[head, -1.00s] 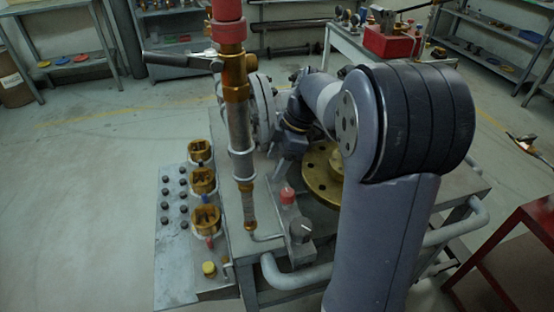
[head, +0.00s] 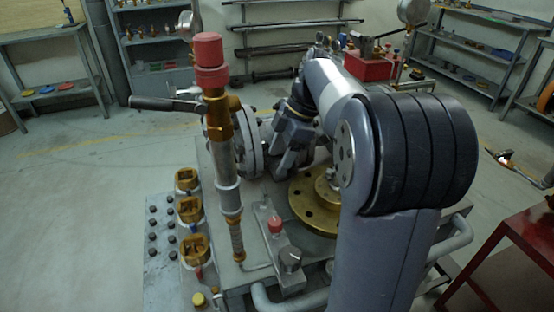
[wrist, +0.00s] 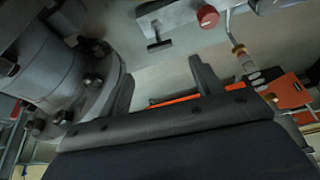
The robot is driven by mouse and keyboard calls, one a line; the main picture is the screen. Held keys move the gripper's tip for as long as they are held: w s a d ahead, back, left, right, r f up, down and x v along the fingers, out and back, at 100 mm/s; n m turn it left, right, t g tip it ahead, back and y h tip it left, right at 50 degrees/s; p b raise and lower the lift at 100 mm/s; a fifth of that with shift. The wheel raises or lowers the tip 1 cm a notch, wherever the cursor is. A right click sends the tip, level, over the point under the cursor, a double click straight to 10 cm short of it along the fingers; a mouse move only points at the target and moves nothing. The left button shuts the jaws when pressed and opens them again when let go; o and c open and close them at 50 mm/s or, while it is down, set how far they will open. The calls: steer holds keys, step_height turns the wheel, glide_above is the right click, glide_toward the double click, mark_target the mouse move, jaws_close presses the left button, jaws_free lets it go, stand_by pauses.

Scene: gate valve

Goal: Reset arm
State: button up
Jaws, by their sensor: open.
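My gripper (head: 276,163) is in the middle of the head view, pointing down beside the grey flanged valve body (head: 250,143). Its fingers are apart, and I see nothing held between them. Whether a finger touches the flange is unclear. In the wrist view the dark fingers of my gripper (wrist: 165,88) show beyond the wrist housing. The bolted grey flange (wrist: 85,90) is close on the left there. A brass round flange (head: 312,213) lies on the bench top right of my gripper, partly hidden by my arm.
A red-capped upright pipe (head: 216,110) and a dark lever (head: 165,103) stand left of my gripper. Brass fittings (head: 190,210) line the bench's left side. A grey rail (head: 290,300) edges the front. A red table (head: 515,235) is at right. Floor at left is clear.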

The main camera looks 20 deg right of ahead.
mark_target(264, 187)
steer(key=shift+f, duration=0.1)
steer(key=b+x, duration=0.1)
steer(key=x, duration=0.9)
steer(key=shift+a+f+b, duration=0.25)
steer(key=shift+f+b, duration=0.1)
steer(key=shift+b, duration=0.05)
steer(key=shift+r, duration=0.1)
